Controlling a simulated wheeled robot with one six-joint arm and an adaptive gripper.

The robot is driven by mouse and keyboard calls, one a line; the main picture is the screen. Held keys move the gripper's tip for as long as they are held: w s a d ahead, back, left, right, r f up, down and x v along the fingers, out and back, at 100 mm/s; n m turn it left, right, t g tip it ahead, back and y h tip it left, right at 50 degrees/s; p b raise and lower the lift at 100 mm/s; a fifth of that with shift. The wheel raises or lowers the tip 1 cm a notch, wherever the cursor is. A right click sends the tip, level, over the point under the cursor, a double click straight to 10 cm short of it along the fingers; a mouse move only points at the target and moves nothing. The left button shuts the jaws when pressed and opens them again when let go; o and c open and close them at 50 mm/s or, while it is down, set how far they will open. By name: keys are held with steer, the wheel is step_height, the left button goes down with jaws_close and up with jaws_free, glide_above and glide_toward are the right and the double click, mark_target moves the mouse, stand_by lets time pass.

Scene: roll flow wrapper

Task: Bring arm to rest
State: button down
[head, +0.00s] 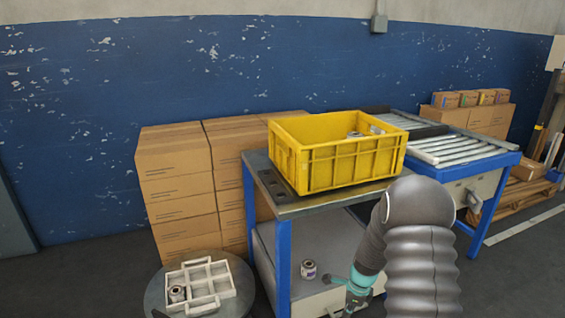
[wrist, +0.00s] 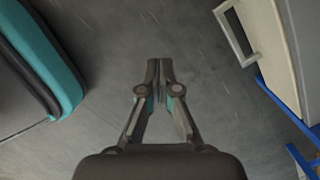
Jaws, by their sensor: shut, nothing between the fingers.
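My gripper (wrist: 159,68) is shut, with its two fingers together and nothing between them. In the wrist view it points over bare grey floor. In the head view my arm (head: 420,240) hangs in front of the blue-framed table (head: 285,265). My gripper's end is low at the bottom edge there, and its fingertips are hard to make out.
A yellow crate (head: 345,165) with metal parts inside stands on the table. A small can (head: 308,269) sits on the lower shelf. A white divided tray (head: 215,268) rests on a round stand at left. Cardboard boxes (head: 175,180) and a roller conveyor (head: 455,150) stand behind.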

steer(key=s+a+r+n+t, duration=0.2)
steer(key=s+r+n, duration=0.8)
steer(key=s+r, duration=0.4)
steer(key=s+a+r+n+t+h, duration=0.1)
steer(key=s+r+n, duration=1)
steer(key=r, duration=1.2)
steer(key=shift+s+a+t+h, duration=0.3)
steer(key=shift+s+a+t, duration=0.75)
steer(key=shift+s, duration=1)
steer(key=shift+d, duration=0.2)
